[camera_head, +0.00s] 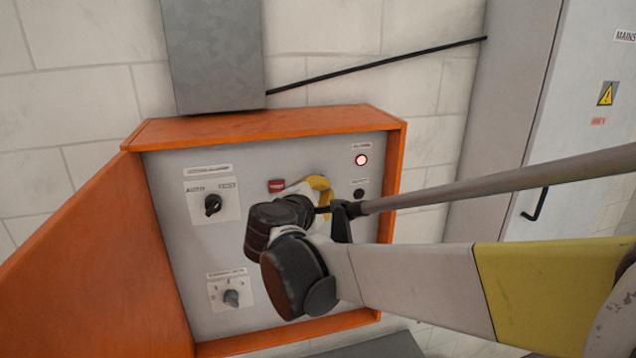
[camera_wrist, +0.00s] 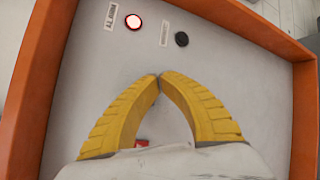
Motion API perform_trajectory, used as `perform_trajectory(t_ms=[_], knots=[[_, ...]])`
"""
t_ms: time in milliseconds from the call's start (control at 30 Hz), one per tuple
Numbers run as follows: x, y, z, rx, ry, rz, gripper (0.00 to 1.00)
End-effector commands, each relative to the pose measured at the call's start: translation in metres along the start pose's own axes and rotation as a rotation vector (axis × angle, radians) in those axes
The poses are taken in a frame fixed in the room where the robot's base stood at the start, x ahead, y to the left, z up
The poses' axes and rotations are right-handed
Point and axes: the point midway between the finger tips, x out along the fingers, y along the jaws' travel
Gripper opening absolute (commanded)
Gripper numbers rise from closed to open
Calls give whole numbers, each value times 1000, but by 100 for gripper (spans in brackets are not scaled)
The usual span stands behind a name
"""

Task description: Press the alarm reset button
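The grey control panel (camera_head: 300,160) has a lit round lamp with a red rim (camera_head: 361,160) at its upper right. A small black round button (camera_head: 359,194) sits just below it. Both have labels too small to read. In the wrist view the lamp (camera_wrist: 133,21) and the black button (camera_wrist: 181,39) are beyond my fingertips. My gripper (camera_wrist: 158,77) has yellow fingers whose tips meet, with nothing between them. In the head view my gripper (camera_head: 322,186) is left of the black button, in front of the panel. Whether it touches the panel cannot be told.
The panel sits in an orange box (camera_head: 270,122) with raised edges and an open door (camera_head: 90,270) at left. It also carries a red switch (camera_head: 276,185), an upper black knob (camera_head: 212,204) and a lower knob (camera_head: 231,298). A grey cabinet (camera_head: 570,120) stands at right.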

Motion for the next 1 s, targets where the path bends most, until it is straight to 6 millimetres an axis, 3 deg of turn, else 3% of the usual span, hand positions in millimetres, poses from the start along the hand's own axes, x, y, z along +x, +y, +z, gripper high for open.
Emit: perform_trajectory(t_ms=[1000], knots=[[7,4,-4,0,0,0,0]])
